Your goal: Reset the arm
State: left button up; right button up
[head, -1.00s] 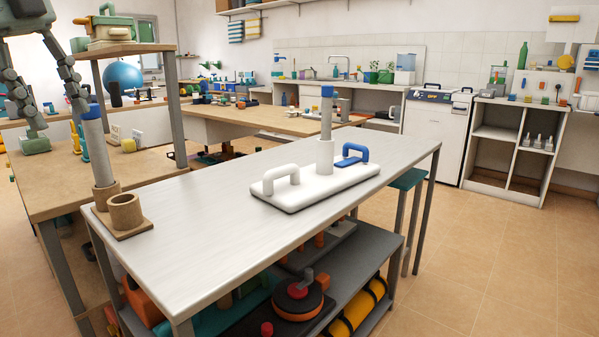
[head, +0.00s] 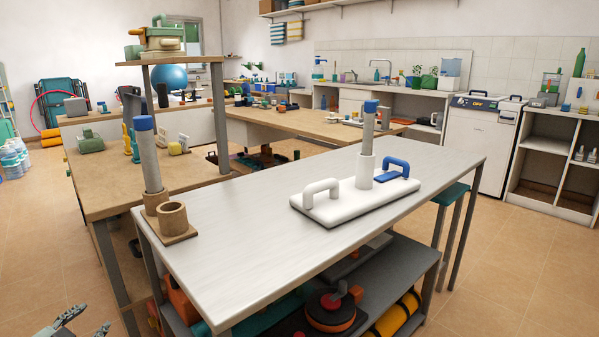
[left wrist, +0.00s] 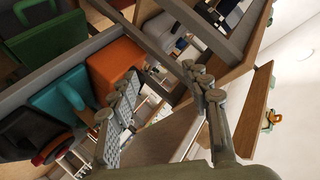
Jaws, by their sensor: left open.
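My left gripper (head: 88,326) shows at the bottom left edge of the head view, low beside the near end of the metal table (head: 300,215). Its two jointed grey fingers are spread apart and hold nothing. In the left wrist view the gripper (left wrist: 163,98) is also open, with a gap between its fingers. The rest of the left arm is out of the head view. My right gripper is in neither view.
On the table stand a wooden two-cup holder (head: 178,238) with a blue-topped grey tube (head: 150,165), and a white base (head: 340,203) with another blue-topped tube (head: 367,130). A wooden workbench (head: 105,195) stands behind. Floor at right is clear.

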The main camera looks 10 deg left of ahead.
pick_arm(q)
jog(key=s+d+f+n+g, duration=0.3)
jog(key=s+d+f+g, duration=0.3)
jog(key=s+d+f, duration=0.6)
jog(key=s+d+f+g+h, duration=0.1)
jog(key=s+d+f+g, duration=0.1)
jog(key=d, duration=0.5)
jog(key=s+d+f+g+h+p, duration=0.1)
jog(key=s+d+f+g, duration=0.1)
jog(key=s+d+f, duration=0.2)
jog(key=s+d, duration=0.2)
jog(key=d, duration=0.1)
jog(key=shift+s+d+n, duration=0.15)
jog(key=shift+s+n, duration=0.15)
jog(key=shift+s, duration=0.05)
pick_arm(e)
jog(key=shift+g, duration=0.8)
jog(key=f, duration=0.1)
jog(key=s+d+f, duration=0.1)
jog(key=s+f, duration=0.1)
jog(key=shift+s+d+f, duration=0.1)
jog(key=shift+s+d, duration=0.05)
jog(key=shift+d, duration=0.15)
